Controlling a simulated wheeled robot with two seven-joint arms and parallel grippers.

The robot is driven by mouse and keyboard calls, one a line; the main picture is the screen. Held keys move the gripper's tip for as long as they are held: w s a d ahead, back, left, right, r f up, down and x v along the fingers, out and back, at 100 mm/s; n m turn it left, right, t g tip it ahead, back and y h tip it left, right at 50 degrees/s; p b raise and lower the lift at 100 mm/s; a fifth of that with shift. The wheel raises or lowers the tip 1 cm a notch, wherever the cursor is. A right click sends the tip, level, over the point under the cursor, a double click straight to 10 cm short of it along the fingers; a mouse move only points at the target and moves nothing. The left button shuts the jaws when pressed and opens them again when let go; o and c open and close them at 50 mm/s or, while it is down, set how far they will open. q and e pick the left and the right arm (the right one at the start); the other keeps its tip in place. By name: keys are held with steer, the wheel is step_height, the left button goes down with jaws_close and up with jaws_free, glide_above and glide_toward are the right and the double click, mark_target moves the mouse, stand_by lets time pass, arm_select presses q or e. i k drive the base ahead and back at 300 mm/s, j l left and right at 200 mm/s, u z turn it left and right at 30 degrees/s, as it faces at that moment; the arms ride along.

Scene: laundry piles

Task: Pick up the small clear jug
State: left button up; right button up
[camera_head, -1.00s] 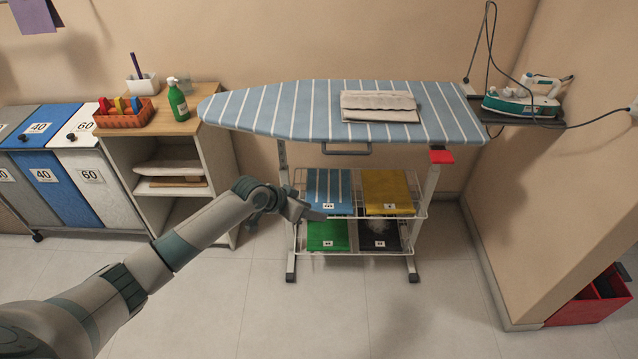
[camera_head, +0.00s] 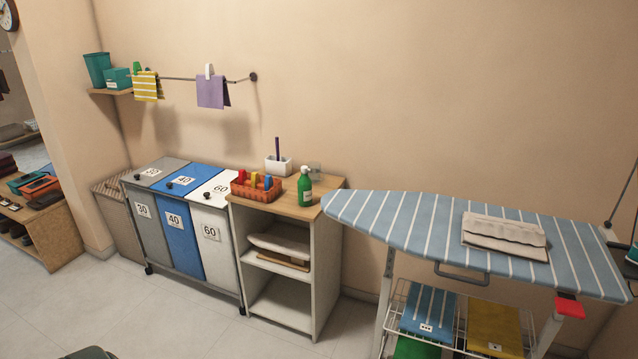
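A faint, see-through shape (camera_head: 315,170) shows at the back right of the wooden cabinet top (camera_head: 328,184), just behind the green pump bottle (camera_head: 304,188). It may be the small clear jug, but it is too small and pale to be sure. Neither of my grippers is in view. Only a dark bit of my own body shows at the bottom left edge.
An orange basket of coloured pegs (camera_head: 257,187) and a white holder with a purple stick (camera_head: 279,166) share the cabinet top. Lidded bins (camera_head: 176,220) stand left of it. The striped ironing board (camera_head: 400,222) stands close on the right. The floor in front is clear.

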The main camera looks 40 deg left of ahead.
mark_target(314, 173)
steer(key=i+u, duration=0.15)
steer(key=u, duration=0.3)
steer(key=i+u, duration=0.15)
steer(key=u, duration=0.35)
steer(key=i+l+u, duration=0.1)
steer(key=u, duration=0.35)
steer(key=i+l+u, duration=0.15)
steer(key=l, duration=0.2)
steer(key=i+l+u, duration=0.25)
steer(key=i+l, duration=0.15)
steer(key=l, duration=0.35)
steer(key=i+l+u, duration=0.15)
steer(key=l, duration=0.25)
steer(key=i+l, duration=0.2)
steer(key=l, duration=0.25)
